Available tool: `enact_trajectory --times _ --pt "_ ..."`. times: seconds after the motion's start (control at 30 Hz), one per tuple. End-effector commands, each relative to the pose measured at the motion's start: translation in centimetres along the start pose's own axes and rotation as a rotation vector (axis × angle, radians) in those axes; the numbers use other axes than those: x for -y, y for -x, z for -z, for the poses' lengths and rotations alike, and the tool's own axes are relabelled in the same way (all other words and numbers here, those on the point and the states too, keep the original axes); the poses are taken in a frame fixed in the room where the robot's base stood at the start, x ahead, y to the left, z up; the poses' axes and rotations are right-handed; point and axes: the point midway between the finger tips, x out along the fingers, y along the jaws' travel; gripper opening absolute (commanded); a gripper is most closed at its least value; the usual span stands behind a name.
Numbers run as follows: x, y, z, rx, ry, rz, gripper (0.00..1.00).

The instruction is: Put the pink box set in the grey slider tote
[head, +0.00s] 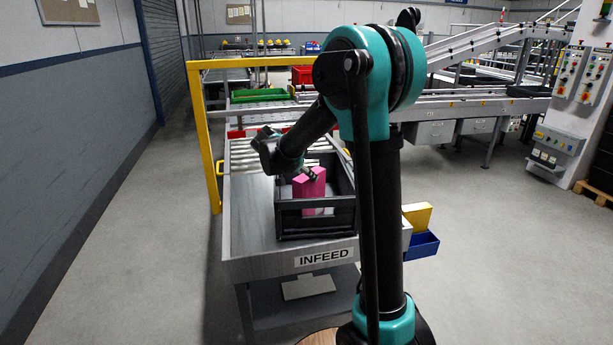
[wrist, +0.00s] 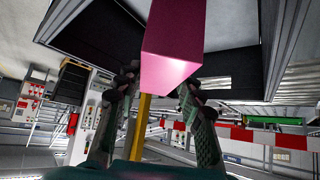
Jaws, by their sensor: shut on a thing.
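The pink box set (head: 309,181) is upright within the outline of the dark grey slider tote (head: 318,230), with its top above the front rim. Some pink also shows lower down, through the gap in the tote's front wall. I cannot tell whether it touches the tote's floor. My gripper (head: 311,173) is shut on the box near its top, coming from the upper left. In the wrist view the pink box (wrist: 178,45) sits between the two fingers of my gripper (wrist: 157,90), and the dark tote walls (wrist: 105,38) lie beyond it.
The tote stands on the grey infeed table (head: 245,215), with metal rollers (head: 240,155) behind it. A yellow frame (head: 205,135) rises at the table's left. A blue bin (head: 423,244) and a yellow bin (head: 418,215) hang at the right. Open floor lies left.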

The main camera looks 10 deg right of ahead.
Motion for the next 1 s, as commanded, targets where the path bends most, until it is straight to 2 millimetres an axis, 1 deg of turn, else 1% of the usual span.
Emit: enact_trajectory --times 0.37,0.4,0.53,0.57,0.87,0.93,1.0 --pt "0.0 -0.3 -0.2 -0.001 0.000 0.000 0.00" --pt "0.0 -0.3 -0.3 0.000 0.000 0.000 0.40" --pt "0.0 -0.3 -0.3 0.000 0.000 0.000 0.56" --pt "0.0 -0.3 -0.3 0.000 0.000 0.000 0.59" --pt "0.0 -0.2 -0.2 0.000 0.000 0.000 0.59" --pt "0.0 0.2 -0.1 0.000 0.001 0.000 0.59" --pt "0.0 1.0 -0.2 0.000 0.002 0.001 0.59"
